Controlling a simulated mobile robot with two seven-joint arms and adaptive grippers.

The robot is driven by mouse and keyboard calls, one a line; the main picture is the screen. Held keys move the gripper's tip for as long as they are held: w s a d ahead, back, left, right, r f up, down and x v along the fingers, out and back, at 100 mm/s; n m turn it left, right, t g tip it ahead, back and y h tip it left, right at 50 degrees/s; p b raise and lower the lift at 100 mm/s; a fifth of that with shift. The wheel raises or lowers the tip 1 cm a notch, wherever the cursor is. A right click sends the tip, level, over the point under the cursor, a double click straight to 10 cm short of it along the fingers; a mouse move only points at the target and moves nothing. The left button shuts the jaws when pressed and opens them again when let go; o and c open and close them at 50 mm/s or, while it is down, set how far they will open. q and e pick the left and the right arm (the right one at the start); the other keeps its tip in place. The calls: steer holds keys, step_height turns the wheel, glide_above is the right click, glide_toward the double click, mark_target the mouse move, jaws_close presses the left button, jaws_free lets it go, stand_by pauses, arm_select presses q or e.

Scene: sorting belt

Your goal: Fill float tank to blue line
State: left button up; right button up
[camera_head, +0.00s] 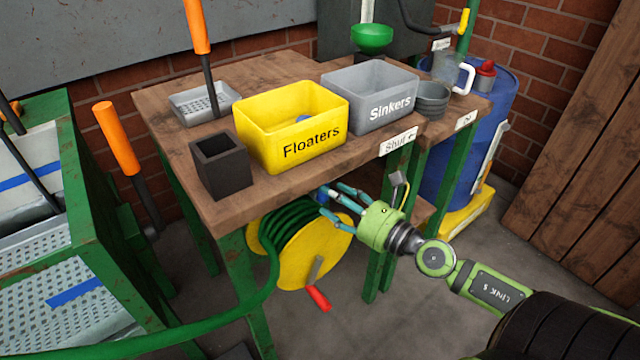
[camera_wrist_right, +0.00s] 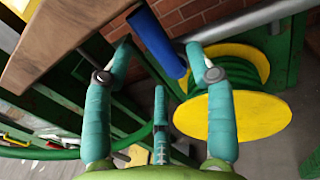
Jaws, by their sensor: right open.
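The green tank (camera_head: 100,215) stands at the left. It has perforated metal panels and a blue line (camera_head: 22,177) on its inner wall; I cannot make out a water level. A green hose (camera_head: 262,290) runs toward it from a yellow reel (camera_head: 318,252) under the table. My right gripper (camera_head: 330,200) is open below the table's front edge, in front of the reel. A blue handle (camera_wrist_right: 158,42) shows ahead of its spread teal fingers (camera_wrist_right: 160,60), apart from the palm. In the head view the fingers partly cover this handle (camera_head: 321,197). My left gripper is out of view.
The wooden table (camera_head: 262,205) holds a yellow Floaters bin (camera_head: 292,125), a grey Sinkers bin (camera_head: 370,95) and a dark square cup (camera_head: 221,166). A "Shut" label (camera_head: 398,141) with an arrow is on its edge. A blue barrel (camera_head: 455,150) stands at the right.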

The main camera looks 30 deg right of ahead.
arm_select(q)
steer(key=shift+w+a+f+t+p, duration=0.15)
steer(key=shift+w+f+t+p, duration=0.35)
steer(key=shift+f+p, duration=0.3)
arm_select(e)
steer(key=shift+x, duration=2.05)
jaws_close()
